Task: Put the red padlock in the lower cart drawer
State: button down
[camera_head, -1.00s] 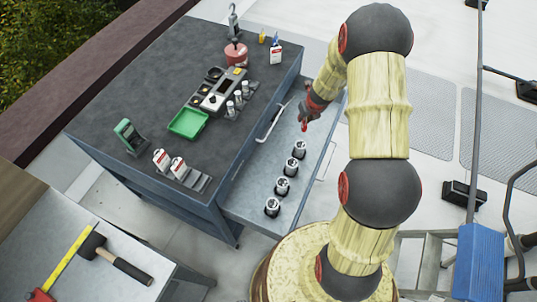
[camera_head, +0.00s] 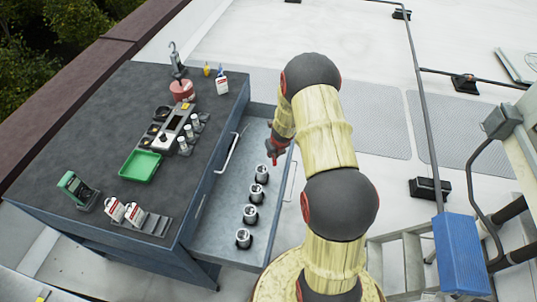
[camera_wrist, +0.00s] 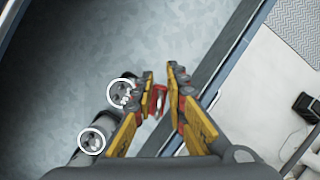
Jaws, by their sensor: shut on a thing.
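The red padlock (camera_wrist: 159,98) is between the fingers of my gripper (camera_wrist: 163,92) in the wrist view; the fingers hide part of it. In the head view, my gripper (camera_head: 274,150) points down over the open cart drawer (camera_head: 224,205), near its outer side. A small red bit of the padlock (camera_head: 274,161) shows below the fingers. The open drawer sits below a closed front with a handle (camera_head: 230,152), so it looks like the lower one. I cannot tell how high the padlock is above the drawer floor.
Several silver cylindrical parts (camera_head: 250,214) stand in a row in the drawer; the nearest (camera_head: 262,172) is close to my gripper. The drawer floor on the cart side is bare. The cart top (camera_head: 85,135) holds a green tray (camera_head: 141,166) and tags. A blue box (camera_head: 460,253) is at right.

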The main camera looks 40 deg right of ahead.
jog(key=w+d+f, duration=0.1)
jog(key=w+f, duration=0.1)
jog(key=w+d+f, duration=0.2)
jog(key=w+f, duration=0.1)
jog(key=w+d+f, duration=0.1)
jog(key=w+f, duration=0.1)
jog(key=shift+w+d+f, duration=0.25)
jog(key=shift+f, duration=0.1)
notch_tip(320, 180, down, 3)
jog(key=shift+f+b, duration=0.1)
jog(key=shift+b, duration=1.1)
jog(key=c, duration=2.3)
grip_release()
jog(key=shift+f, duration=0.1)
jog(key=o, duration=0.4)
jog(key=shift+o, duration=0.5)
